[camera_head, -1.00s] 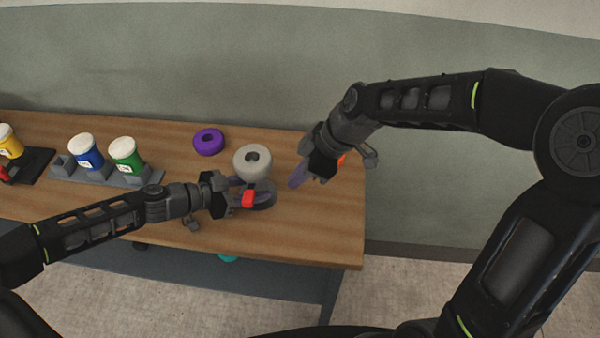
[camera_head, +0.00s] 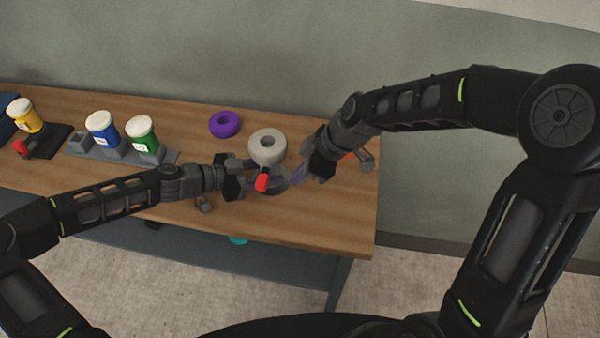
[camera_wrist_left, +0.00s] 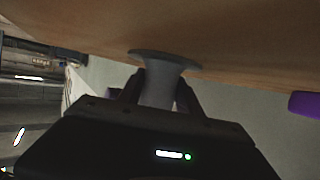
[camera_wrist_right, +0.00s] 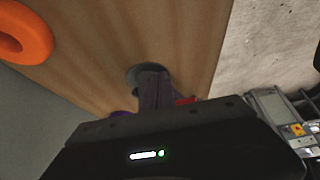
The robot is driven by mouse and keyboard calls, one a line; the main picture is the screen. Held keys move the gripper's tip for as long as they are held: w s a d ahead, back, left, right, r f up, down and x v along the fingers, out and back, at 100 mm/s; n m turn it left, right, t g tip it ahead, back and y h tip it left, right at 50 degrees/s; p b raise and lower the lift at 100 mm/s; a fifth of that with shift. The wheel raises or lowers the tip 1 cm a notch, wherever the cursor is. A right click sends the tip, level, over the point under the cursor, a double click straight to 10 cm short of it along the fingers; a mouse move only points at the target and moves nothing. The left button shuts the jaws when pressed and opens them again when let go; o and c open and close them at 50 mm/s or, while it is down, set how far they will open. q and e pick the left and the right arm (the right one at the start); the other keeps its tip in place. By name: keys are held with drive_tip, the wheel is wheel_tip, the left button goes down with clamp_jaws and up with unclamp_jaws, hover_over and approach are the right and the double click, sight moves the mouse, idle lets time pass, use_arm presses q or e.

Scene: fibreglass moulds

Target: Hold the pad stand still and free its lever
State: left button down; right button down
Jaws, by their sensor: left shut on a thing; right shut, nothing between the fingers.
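The pad stand (camera_head: 275,185) stands upright on the table with a pale grey ring-shaped pad (camera_head: 268,147) on top. Its red lever (camera_head: 262,179) shows on the near side; it also shows in the right wrist view (camera_wrist_right: 186,100), partly hidden behind my fingers. My left gripper (camera_head: 248,177) is shut on the stand's grey column, seen between the fingers in the left wrist view (camera_wrist_left: 158,88).
A purple ring (camera_head: 225,124) lies behind the stand. An orange ring (camera_wrist_right: 22,33) lies on the table to the right, mostly hidden by my right arm in the head view. Blue (camera_head: 102,130), green (camera_head: 142,134) and yellow (camera_head: 26,116) tubs stand at left. The table's front right is clear.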

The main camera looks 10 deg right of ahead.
drive_tip(key=shift+w, duration=1)
drive_tip(key=shift+w, duration=0.35)
drive_tip(key=shift+w+a, duration=0.15)
drive_tip(key=shift+w, duration=1.4)
drive_tip(key=shift+w, duration=0.3)
drive_tip(key=shift+w, duration=1.05)
drive_tip(key=shift+s+d, duration=0.9)
drive_tip(key=shift+d, duration=0.3)
drive_tip(key=shift+s+d, duration=0.9)
drive_tip(key=shift+d, duration=0.3)
